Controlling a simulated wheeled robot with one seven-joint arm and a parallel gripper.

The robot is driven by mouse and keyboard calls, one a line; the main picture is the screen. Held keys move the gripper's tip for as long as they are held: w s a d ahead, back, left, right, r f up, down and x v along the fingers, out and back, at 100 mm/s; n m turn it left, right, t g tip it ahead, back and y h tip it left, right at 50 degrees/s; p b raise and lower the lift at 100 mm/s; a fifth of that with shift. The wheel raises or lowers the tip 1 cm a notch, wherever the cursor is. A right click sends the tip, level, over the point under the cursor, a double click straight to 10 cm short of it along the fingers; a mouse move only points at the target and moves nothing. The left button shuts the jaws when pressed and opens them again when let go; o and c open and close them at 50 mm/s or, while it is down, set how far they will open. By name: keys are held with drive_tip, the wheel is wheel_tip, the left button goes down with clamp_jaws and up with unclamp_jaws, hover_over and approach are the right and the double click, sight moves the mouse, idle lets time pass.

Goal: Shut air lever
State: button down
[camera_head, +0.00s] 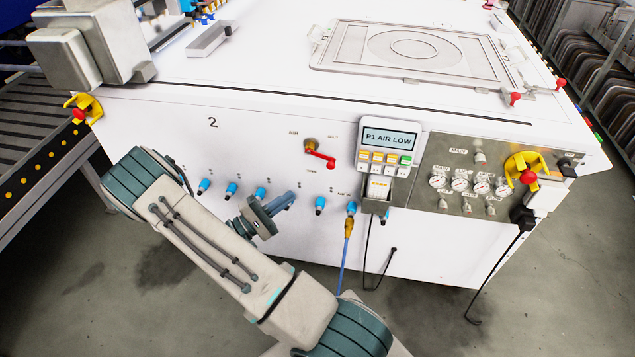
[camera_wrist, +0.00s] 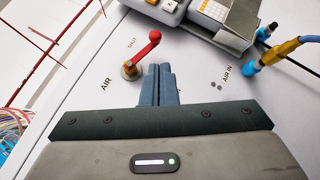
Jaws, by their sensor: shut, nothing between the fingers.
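The air lever (camera_head: 321,155) is a red arm with a round knob on a brass pivot, set on the white front panel. In the head view it points right and slightly down from its pivot, between a label at upper right and one below. In the wrist view the lever (camera_wrist: 145,52) shows beside the words AIR and SHUT. My gripper (camera_head: 288,198) is shut and empty, lower left of the lever in the head view. In the wrist view its fingertips (camera_wrist: 160,70) appear close beside the lever; I cannot tell whether they touch.
A control box (camera_head: 390,140) reading "P1 AIR LOW" hangs right of the lever. Blue fittings line the panel below, one with a yellow connector (camera_head: 349,226) and blue hose. Gauges (camera_head: 460,184) and a yellow-guarded red button (camera_head: 527,175) are farther right.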

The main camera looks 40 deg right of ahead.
wheel_tip(320, 180, down, 4)
drive_tip(key=w+n+t+h, duration=0.2)
drive_tip(key=t, duration=0.2)
drive_tip(key=s+d+r, duration=0.2)
drive_tip(key=d+r, duration=0.5)
drive_tip(key=d, duration=0.3)
drive_tip(key=shift+s+d+b, duration=0.2)
drive_tip(key=shift+d+b, duration=0.1)
drive_tip(key=shift+d, duration=0.1)
